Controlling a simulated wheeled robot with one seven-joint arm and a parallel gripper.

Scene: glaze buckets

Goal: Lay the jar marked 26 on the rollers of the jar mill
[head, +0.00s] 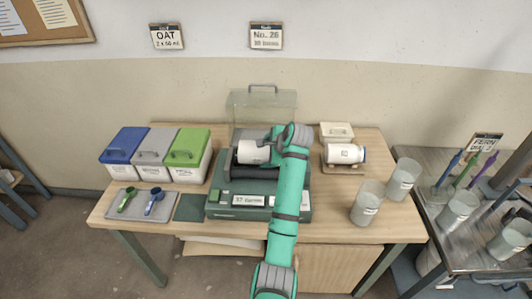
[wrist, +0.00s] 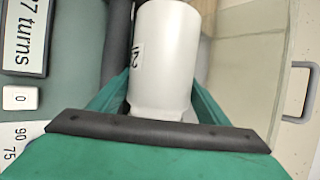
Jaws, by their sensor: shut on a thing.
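A white jar (head: 253,152) is in my gripper (head: 272,146) and lies on its side at the jar mill's rollers. In the wrist view the jar (wrist: 165,55) sits between the green fingers of my gripper (wrist: 162,95), with a dark roller (wrist: 116,45) along its left. Its label is partly hidden, with a 2 showing, so I cannot read the whole number. I cannot tell whether the jar touches the rollers. The jar mill (head: 230,205) is a green box with its clear lid (head: 262,107) raised at the back.
A second white jar (head: 342,153) lies on a wooden rest to the right. Blue, grey and green lidded bins (head: 180,158) and a grey tray (head: 140,212) with scoops stand left. Clear beakers (head: 367,200) stand at the right edge. A wall card (head: 266,36) reads No. 26.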

